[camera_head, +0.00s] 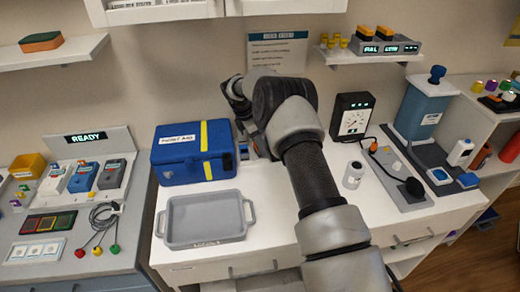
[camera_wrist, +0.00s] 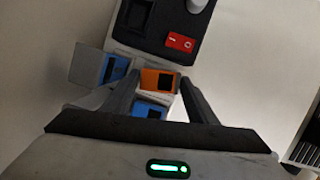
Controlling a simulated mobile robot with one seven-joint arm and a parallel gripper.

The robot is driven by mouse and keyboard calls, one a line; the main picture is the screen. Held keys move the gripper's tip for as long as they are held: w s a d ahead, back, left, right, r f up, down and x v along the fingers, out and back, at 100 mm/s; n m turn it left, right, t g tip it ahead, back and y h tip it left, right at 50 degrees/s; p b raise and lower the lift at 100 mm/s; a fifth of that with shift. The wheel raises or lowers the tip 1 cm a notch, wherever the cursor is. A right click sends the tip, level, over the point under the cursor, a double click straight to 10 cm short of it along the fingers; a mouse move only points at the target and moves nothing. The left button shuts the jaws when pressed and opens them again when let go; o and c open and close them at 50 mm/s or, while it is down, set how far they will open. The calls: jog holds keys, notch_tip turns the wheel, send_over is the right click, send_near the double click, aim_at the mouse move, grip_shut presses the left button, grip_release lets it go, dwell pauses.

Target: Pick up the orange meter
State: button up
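The orange meter (camera_wrist: 158,80), a small block with a dark screen, shows in the wrist view between my fingertips. My gripper (camera_wrist: 160,84) is open, with one finger on each side of the meter. A narrow gap seems to show beside it, and I see no clear contact. A blue meter (camera_wrist: 148,109) lies just nearer the palm, and another blue one with a grey casing (camera_wrist: 112,68) is outside the left finger.
A dark device with a red switch (camera_wrist: 180,42) stands just beyond the orange meter. In the head view a blue first-aid box (camera_head: 193,150) and a grey tray (camera_head: 205,218) are left of my arm. A white bottle (camera_head: 353,175) and a black gauge (camera_head: 352,116) are right.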

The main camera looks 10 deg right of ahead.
jog(key=c, duration=0.7)
jog(key=shift+r, duration=0.15)
